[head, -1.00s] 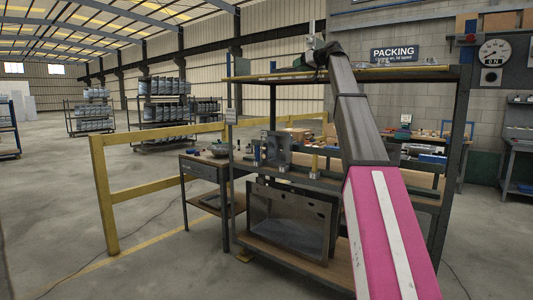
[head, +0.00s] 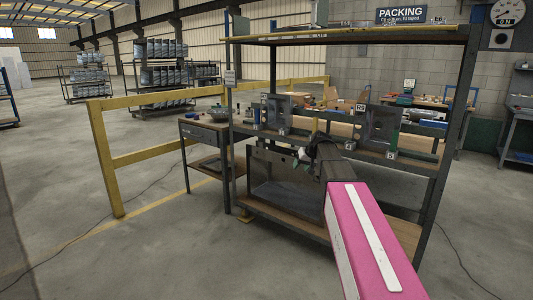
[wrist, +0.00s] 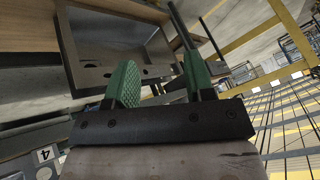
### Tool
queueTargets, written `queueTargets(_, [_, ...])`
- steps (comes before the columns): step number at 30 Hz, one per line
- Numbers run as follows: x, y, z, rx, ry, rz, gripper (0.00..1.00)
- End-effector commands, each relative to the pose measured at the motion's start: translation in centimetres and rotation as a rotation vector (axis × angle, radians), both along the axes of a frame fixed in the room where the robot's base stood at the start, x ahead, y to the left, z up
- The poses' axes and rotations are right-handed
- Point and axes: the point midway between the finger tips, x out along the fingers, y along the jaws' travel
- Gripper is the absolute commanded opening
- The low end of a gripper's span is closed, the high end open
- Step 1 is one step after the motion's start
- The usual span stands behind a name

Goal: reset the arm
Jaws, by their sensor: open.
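My gripper (head: 304,155) is in front of the rack, about level with the gap between its middle and lower shelves. In the wrist view my gripper (wrist: 160,82) has its two green fingers spread apart with nothing between them. A grey metal sink (head: 265,190) stands on the rack's lower shelf, partly behind my arm. A sink also shows in the wrist view (wrist: 105,40), beyond the fingers. I cannot tell whether the fingers are clear of it by much.
The rack's top shelf (head: 350,38) is above my gripper. A side table (head: 203,133) and a yellow rail (head: 102,160) stand left. The floor (head: 150,250) in front is open.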

Motion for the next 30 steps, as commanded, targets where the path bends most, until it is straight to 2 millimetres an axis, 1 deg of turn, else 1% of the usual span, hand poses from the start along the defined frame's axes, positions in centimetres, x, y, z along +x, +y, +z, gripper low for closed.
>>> queueTargets(1, [-2.5,0.0,-2.8,-0.018,0.037,-0.011,0.49])
queueTargets(3, [-4.9,-0.2,-5.9,-0.047,0.083,-0.028,0.49])
queueTargets(5, [-7.0,-0.3,-8.5,-0.07,0.122,-0.042,0.49])
queueTargets(6, [-8.4,-0.4,-10.1,-0.087,0.147,-0.051,0.49])
queueTargets(8, [-10.7,-0.6,-12.5,-0.112,0.184,-0.064,0.49])
queueTargets(9, [-12.2,-0.7,-13.9,-0.129,0.208,-0.072,0.49])
queueTargets(11, [-14.6,-0.9,-16.0,-0.155,0.245,-0.085,0.49])
queueTargets(12, [-16.2,-1.1,-17.4,-0.175,0.269,-0.092,0.49])
queueTargets(14, [-18.6,-1.3,-19.3,-0.202,0.305,-0.104,0.49])
queueTargets(15, [-20.3,-1.5,-20.5,-0.221,0.327,-0.111,0.49])
queueTargets(17, [-22.7,-1.8,-22.1,-0.248,0.359,-0.122,0.49])
queueTargets(18, [-24.2,-1.9,-23.0,-0.266,0.38,-0.128,0.49])
queueTargets(22, [-28.2,-2.5,-25.3,-0.316,0.433,-0.144,0.49])
queueTargets(24, [-29.7,-2.7,-26.1,-0.336,0.452,-0.151,0.49])
queueTargets(26, [-30.6,-2.8,-26.6,-0.347,0.463,-0.154,0.49])
queueTargets(30, [-31.3,-3.0,-27.0,-0.36,0.474,-0.158,0.49])
